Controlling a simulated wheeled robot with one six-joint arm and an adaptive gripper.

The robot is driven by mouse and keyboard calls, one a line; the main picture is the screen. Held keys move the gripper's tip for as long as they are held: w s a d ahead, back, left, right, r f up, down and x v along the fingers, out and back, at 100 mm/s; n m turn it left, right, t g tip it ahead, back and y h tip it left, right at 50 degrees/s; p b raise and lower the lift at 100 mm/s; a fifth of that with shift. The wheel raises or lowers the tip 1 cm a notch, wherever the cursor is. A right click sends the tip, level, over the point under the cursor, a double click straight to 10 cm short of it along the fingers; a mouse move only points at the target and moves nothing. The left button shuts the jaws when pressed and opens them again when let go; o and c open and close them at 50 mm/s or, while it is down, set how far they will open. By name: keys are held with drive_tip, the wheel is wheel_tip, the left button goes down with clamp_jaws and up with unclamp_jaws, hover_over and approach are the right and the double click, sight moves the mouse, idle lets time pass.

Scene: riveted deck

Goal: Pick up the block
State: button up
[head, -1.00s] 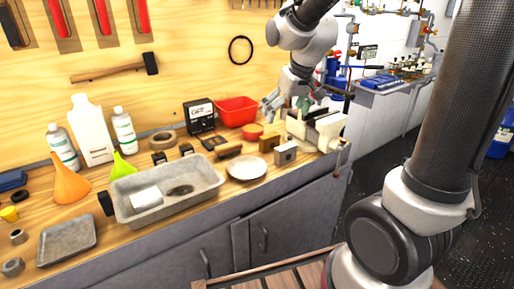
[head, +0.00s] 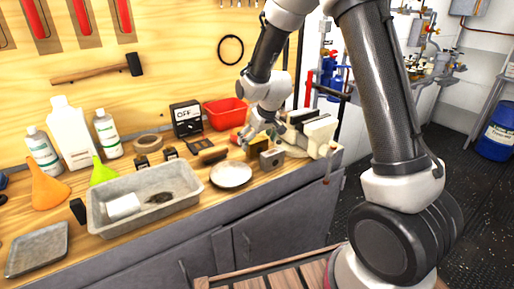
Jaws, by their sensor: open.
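A small grey metal block (head: 271,159) with a dark round mark on its face stands on the wooden bench, near its front edge. A brass-coloured block (head: 257,147) stands just behind and left of it. Which of the two is the task's block I cannot tell. My gripper (head: 261,137) points down, open, directly over and behind these blocks, with its fingers apart. The fingers partly hide the brass block's top. Whether they touch it is too small to tell.
A bench vise (head: 312,130) stands close on the right. A white plate (head: 231,174), a grey tray (head: 100,212) with things in it and a brown-handled brush (head: 213,156) lie to the left. A red bin (head: 226,112) is behind.

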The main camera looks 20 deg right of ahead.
drive_tip(key=c, duration=1.4)
